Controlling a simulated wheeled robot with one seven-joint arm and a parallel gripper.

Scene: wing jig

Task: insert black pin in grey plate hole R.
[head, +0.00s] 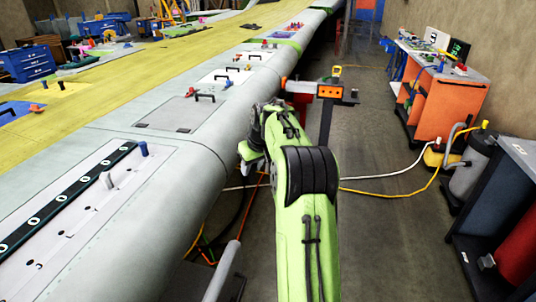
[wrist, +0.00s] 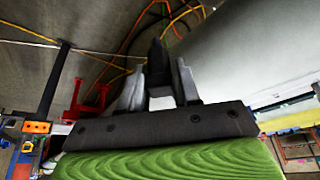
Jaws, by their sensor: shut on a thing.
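My gripper (wrist: 159,75) shows in the wrist view with its two grey fingers shut on a dark black pin (wrist: 158,55). The pin stands up between the fingertips, over the floor and beside the wing's pale rounded edge. In the head view my green arm hides most of the gripper, and I cannot make out the pin there. A grey plate (head: 172,118) with a black handle lies on the wing, left of my arm. Another pale plate (head: 92,222) with small letter marks lies at the lower left. I cannot read an R on either plate.
A black strip with ringed holes (head: 62,203), a blue pin (head: 143,149) and a pale pin (head: 107,180) are at the lower left. The wing's rounded edge (head: 185,185) lies between my arm and the plates. An orange cart (head: 440,95) and hoses are at the right.

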